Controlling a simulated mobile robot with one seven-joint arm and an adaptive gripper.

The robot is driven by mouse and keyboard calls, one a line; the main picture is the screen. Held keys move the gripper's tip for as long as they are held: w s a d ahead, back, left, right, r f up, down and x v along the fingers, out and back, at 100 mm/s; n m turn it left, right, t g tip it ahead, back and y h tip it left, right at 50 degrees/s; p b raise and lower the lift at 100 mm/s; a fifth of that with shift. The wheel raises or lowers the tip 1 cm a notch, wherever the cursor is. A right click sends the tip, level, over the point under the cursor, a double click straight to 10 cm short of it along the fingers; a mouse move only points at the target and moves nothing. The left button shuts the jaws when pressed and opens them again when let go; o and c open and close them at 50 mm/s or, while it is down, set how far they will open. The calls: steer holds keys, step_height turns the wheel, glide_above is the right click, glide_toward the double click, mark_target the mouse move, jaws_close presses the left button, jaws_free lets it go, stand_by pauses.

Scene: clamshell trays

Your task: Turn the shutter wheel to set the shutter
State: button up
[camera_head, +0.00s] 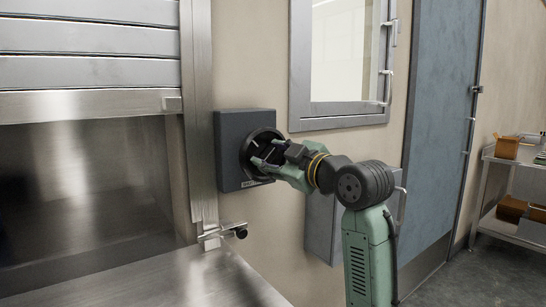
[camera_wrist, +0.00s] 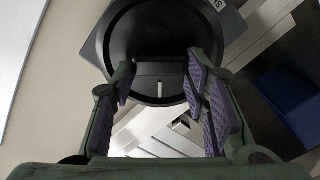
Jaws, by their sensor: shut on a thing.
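The shutter wheel (camera_head: 247,163) is a round black dial on the front of a dark grey box (camera_head: 229,130) on the wall. In the wrist view the wheel (camera_wrist: 160,30) fills the top middle, with a raised bar (camera_wrist: 158,84) across it and a white mark on it. My gripper (camera_head: 265,158) is at the wheel; its green fingers with purple pads (camera_wrist: 172,92) stand on both sides of the bar, shut on it. The fingers hide part of the wheel in the head view. The slatted metal shutter (camera_head: 90,70) hangs at upper left, its bottom rail above the steel counter.
The steel counter (camera_head: 170,283) lies below the shutter opening. A small black-knobbed latch (camera_head: 238,232) sticks out below the box. A framed window (camera_head: 345,120) and a blue-grey door (camera_head: 440,130) are to the right. A shelf (camera_head: 515,165) with bins stands far right.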

steer(key=o, duration=1.1)
steer(key=shift+o, duration=0.2)
steer(key=v, duration=1.2)
